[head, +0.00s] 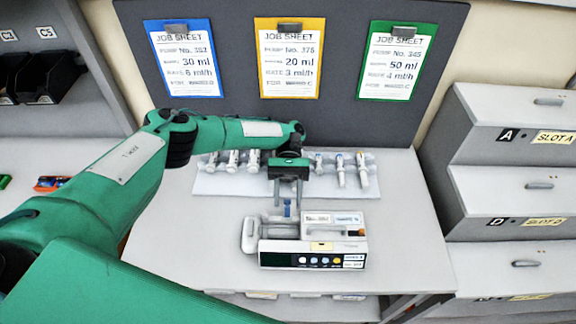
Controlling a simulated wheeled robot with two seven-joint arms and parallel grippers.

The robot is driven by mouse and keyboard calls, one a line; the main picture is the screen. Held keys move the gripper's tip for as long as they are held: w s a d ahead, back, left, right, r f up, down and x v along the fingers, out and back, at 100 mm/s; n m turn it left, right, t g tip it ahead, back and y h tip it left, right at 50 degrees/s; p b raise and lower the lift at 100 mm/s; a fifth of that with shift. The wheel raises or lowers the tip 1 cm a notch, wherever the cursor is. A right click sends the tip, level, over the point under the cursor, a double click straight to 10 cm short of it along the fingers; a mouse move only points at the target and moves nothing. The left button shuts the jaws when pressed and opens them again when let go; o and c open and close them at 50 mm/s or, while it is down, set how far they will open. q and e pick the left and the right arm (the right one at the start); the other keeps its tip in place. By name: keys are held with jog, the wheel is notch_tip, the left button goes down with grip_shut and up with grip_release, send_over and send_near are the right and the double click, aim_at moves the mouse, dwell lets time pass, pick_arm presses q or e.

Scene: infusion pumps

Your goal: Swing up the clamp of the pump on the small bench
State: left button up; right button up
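The infusion pump (312,260) stands on the small bench (405,240), its dark front panel with coloured buttons facing me. A white rounded part (249,236) sits at its left end. A small upright part with a blue piece (287,209) rises from the pump's back left; I cannot tell for sure whether it is the clamp. My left gripper (287,200) points down over the pump's back left. Its two fingers are apart, with the blue piece showing between or just behind their tips. Contact cannot be made out. My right gripper is not in view.
A pale tray (215,185) with several syringes lies behind the pump, partly under my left arm. Three job sheets, blue (187,60), yellow (290,60) and green (396,62), hang on the dark board. Stepped drawers (510,185) stand at right. The bench right of the pump is clear.

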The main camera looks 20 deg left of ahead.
pick_arm(q)
notch_tip(320, 180, up, 19)
jog(key=b, duration=0.2)
jog(key=shift+f+b, duration=0.15)
jog(key=shift+b, duration=0.25)
jog(key=shift+f, duration=0.1)
